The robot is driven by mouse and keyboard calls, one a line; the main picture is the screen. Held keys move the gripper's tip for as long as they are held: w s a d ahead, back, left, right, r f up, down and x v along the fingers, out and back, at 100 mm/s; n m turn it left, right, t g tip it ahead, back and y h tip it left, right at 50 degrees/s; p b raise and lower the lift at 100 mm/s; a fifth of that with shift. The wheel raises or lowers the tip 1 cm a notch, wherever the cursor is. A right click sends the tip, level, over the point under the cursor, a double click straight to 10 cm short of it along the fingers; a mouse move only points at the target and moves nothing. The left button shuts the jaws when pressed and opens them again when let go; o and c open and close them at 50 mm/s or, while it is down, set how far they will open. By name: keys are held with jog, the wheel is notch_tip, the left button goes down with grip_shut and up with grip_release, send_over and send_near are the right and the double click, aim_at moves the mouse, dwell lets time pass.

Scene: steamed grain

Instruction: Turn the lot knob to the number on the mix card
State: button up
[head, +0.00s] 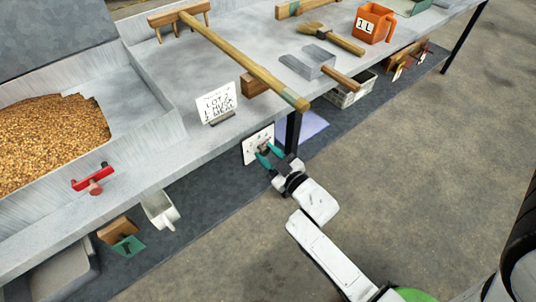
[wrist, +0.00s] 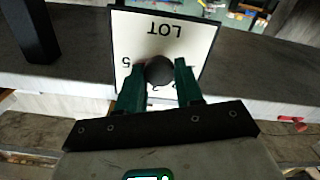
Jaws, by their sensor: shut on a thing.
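The lot dial plate (wrist: 163,28) is a white square with a dark border, on the bench's front edge; it shows in the head view too (head: 252,152). It reads LOT, upside down in the wrist view, with a 5 at its left and other numbers partly hidden by my fingers. The dark round lot knob (wrist: 159,71) is at its middle. My gripper (wrist: 159,66), with green fingers, is shut on the knob, one finger on each side; it shows in the head view (head: 268,153). The knob's pointer is not clear. The mix card (head: 216,102) stands on the bench and appears to read LOT 2.
A long wooden rake (head: 240,58) lies across the bench, its handle end above the dial. The floor at right is open.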

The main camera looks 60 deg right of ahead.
jog(key=n+b, duration=0.2)
jog(key=n, duration=0.3)
jog(key=shift+f+n, duration=0.1)
jog(key=shift+n, duration=0.3)
jog(key=shift+a, duration=0.1)
dwell(0.3)
jog(key=o, duration=1)
jog(key=v, duration=1)
jog(key=shift+s+a, duration=0.1)
jog(key=shift+s, duration=0.3)
